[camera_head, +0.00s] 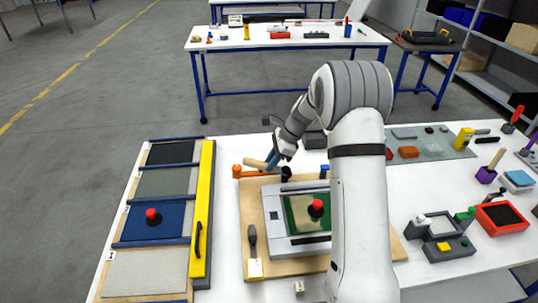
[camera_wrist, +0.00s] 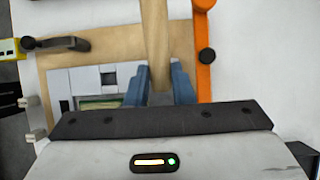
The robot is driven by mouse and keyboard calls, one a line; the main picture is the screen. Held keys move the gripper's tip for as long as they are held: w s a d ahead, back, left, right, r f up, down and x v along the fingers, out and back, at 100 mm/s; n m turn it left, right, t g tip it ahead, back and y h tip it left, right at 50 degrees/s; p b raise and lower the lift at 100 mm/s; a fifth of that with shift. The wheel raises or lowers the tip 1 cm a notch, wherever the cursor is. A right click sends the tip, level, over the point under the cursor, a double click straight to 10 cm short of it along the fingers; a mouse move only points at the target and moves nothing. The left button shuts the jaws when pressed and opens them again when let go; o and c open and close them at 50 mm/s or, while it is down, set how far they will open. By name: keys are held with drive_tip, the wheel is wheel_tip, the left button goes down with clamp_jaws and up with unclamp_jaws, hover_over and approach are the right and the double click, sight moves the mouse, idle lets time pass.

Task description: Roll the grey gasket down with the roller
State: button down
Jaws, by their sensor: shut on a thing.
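My gripper (camera_head: 274,158) is shut on a wooden handle, taken to be the roller's (camera_wrist: 155,40), with its blue fingers on either side in the wrist view. The handle also shows in the head view (camera_head: 254,164), above the far left part of the wooden board. The roller's working end cannot be made out. On the board lies a light grey panel (camera_head: 272,214) with a green window (camera_head: 300,213) and a red knob (camera_head: 316,208). A darker grey border (camera_head: 309,246) around the window may be the grey gasket; my arm hides its right side.
An orange bar (camera_head: 255,174) lies along the board's far edge, near the handle. A dark-handled tool (camera_head: 252,236) lies on the board's left. A rack with a yellow bar (camera_head: 203,205) stands left.

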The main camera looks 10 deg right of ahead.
drive_tip(key=shift+d+f+b, duration=0.1)
drive_tip(key=shift+f+b, duration=0.8)
drive_tip(key=shift+f, duration=0.3)
drive_tip(key=shift+f+b, duration=0.95)
drive_tip(key=shift+f, duration=0.55)
drive_tip(key=shift+s+f, duration=0.1)
drive_tip(key=shift+f, duration=0.5)
drive_tip(key=shift+r, duration=0.15)
idle(0.4)
drive_tip(key=shift+d, duration=0.8)
drive_tip(key=shift+d, duration=0.1)
